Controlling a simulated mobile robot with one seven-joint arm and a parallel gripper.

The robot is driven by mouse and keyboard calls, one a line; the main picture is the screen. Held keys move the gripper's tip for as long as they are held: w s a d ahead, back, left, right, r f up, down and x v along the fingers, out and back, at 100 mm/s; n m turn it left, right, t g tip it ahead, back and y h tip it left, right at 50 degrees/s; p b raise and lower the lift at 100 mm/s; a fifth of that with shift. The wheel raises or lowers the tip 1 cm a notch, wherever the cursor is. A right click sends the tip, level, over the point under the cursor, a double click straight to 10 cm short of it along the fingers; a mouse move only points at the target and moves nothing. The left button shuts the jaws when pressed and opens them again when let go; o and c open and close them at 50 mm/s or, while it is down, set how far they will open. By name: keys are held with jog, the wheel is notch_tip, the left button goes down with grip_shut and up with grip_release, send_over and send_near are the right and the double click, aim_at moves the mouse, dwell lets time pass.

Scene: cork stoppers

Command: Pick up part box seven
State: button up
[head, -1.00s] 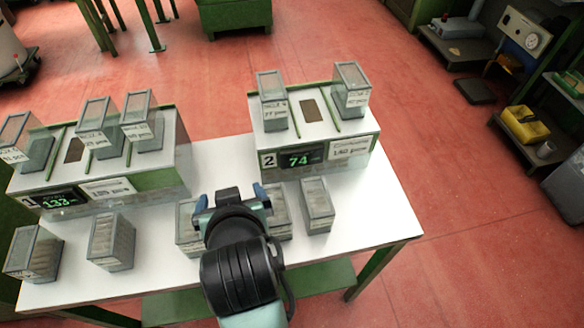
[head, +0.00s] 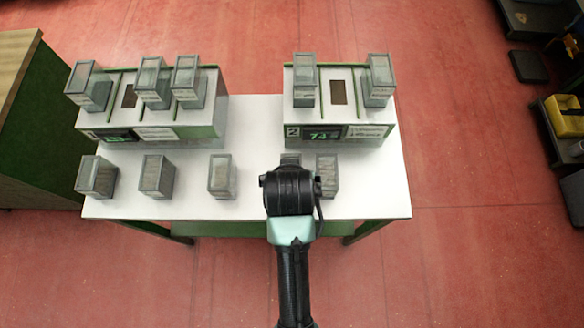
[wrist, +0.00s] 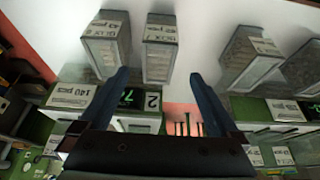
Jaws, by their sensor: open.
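The part boxes are grey, clear-topped boxes with small white labels, and I cannot read for sure which is number seven. In the wrist view, a box (wrist: 160,62) stands between and beyond the fingertips of my gripper (wrist: 158,75), which is open and empty. In the head view this box (head: 290,159) is mostly hidden behind my wrist, and the fingers are hidden too. One box (head: 327,177) stands close on its right, also in the wrist view (wrist: 103,48). Another box (head: 222,177) stands to its left, with a gap.
Two more boxes, one (head: 157,176) and another (head: 96,176), stand at the white table's (head: 380,200) front left. Station 1 (head: 150,120) and station 2 (head: 340,115), both with displays, carry more boxes behind. Bare tabletop lies at the right.

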jog(key=shift+x, duration=3.8)
jog(key=shift+w+d, duration=0.1)
jog(key=shift+r, duration=0.1)
jog(key=c, duration=1.5)
